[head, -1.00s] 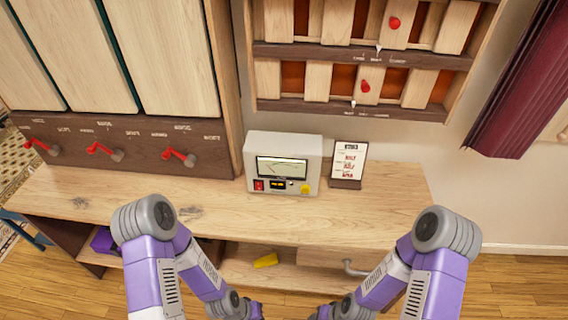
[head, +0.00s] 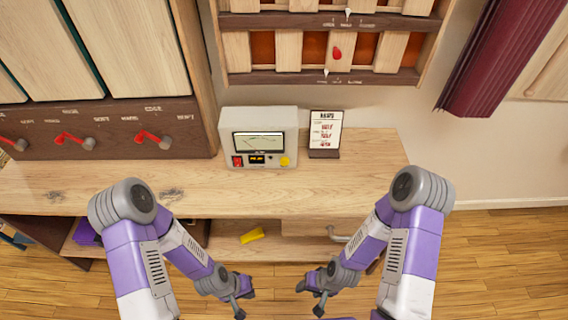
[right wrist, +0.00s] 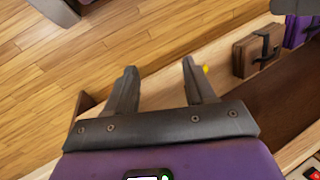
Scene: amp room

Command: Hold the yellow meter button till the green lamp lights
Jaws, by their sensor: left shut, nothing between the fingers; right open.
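The grey meter box (head: 258,120) stands on the wooden counter, with a dial window on its sloping front. The yellow button (head: 285,161) is at the lower right of that front, and nothing touches it. I cannot make out a lit green lamp on the box. My left gripper (head: 240,306) is shut and empty, below and in front of the counter's front edge. My right gripper (head: 318,308) is also low in front of the counter, apart from the box. In the right wrist view, its two fingers (right wrist: 160,78) are spread with nothing between them.
A red switch (head: 238,161) sits at the meter's lower left. A printed card (head: 325,131) stands right of the meter. The counter (head: 375,170) is clear on the right. A yellow object (head: 252,236) lies on the shelf below. Red levers (head: 150,138) line the panel at left.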

